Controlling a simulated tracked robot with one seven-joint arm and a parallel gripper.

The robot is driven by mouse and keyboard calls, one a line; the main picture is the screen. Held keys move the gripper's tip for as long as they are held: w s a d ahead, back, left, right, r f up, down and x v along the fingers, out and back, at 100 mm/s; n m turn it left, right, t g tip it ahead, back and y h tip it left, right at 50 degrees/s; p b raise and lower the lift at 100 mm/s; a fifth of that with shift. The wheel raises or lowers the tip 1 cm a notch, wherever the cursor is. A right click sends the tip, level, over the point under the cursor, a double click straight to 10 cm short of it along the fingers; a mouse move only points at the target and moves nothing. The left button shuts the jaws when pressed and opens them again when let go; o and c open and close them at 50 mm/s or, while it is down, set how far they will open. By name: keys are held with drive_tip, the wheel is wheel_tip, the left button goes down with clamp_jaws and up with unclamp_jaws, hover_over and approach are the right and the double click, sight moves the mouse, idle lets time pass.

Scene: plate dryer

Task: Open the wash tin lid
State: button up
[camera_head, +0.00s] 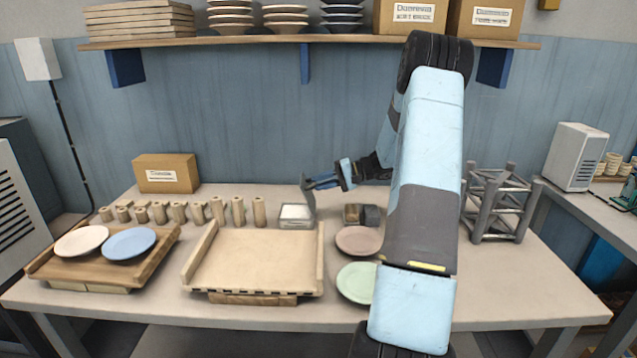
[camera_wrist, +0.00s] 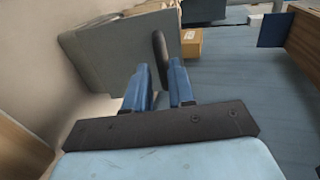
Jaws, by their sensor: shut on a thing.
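In the wrist view the lid (camera_wrist: 115,50) is a large grey panel with a dark upright handle (camera_wrist: 160,55). My gripper (camera_head: 310,182), with blue fingers, reaches in from the right and is shut on the handle. The fingers (camera_wrist: 160,78) show on either side of the handle's lower end in the wrist view.
Pink (camera_head: 358,240) and green (camera_head: 356,282) plates lie right of the wooden tray (camera_head: 255,260). Wooden pegs (camera_head: 216,210) line up to the left. A metal rack (camera_head: 497,205) stands right of my arm. A shelf (camera_head: 270,40) hangs above.

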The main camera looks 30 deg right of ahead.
drive_tip(key=o, duration=0.4)
drive_tip(key=shift+f, duration=0.25)
drive_tip(key=shift+r, duration=0.2)
drive_tip(key=s+a+r, duration=0.1)
drive_tip(key=s+r, duration=0.3)
drive_tip(key=s+a+r, duration=0.1)
drive_tip(key=s+r, duration=0.3)
drive_tip(key=s, duration=0.1)
drive_tip(key=s+a+r, duration=0.1)
drive_tip(key=s+r, duration=0.3)
drive_tip(key=shift+s+a+r, duration=0.2)
drive_tip(key=shift+a+r, duration=0.15)
drive_tip(key=shift+a, duration=0.05)
